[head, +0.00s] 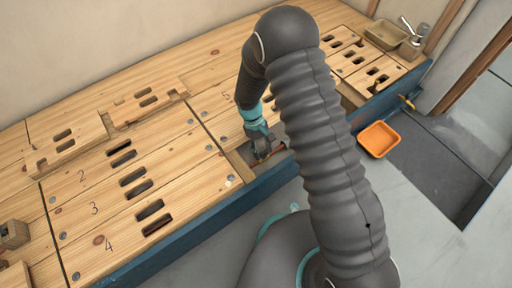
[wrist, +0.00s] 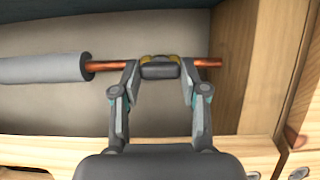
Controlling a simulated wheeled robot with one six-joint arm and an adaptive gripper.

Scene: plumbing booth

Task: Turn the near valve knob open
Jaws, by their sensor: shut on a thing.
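The valve knob (wrist: 160,72) is dark grey and sits on a brass valve body (wrist: 160,58) on a copper pipe (wrist: 110,66). My gripper (wrist: 159,68) has one finger on each side of the knob and is shut on it. In the head view my gripper (head: 263,152) reaches down into an opening in the wooden floor, near its blue front edge. There the gripper hides most of the valve. The knob's turn angle is hard to tell.
Grey insulation (wrist: 40,69) covers the pipe's left part. A wooden wall (wrist: 240,70) bounds the opening at right. Slotted, numbered floor panels (head: 100,205) lie around it. An orange tray (head: 378,139) stands on the grey floor at right.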

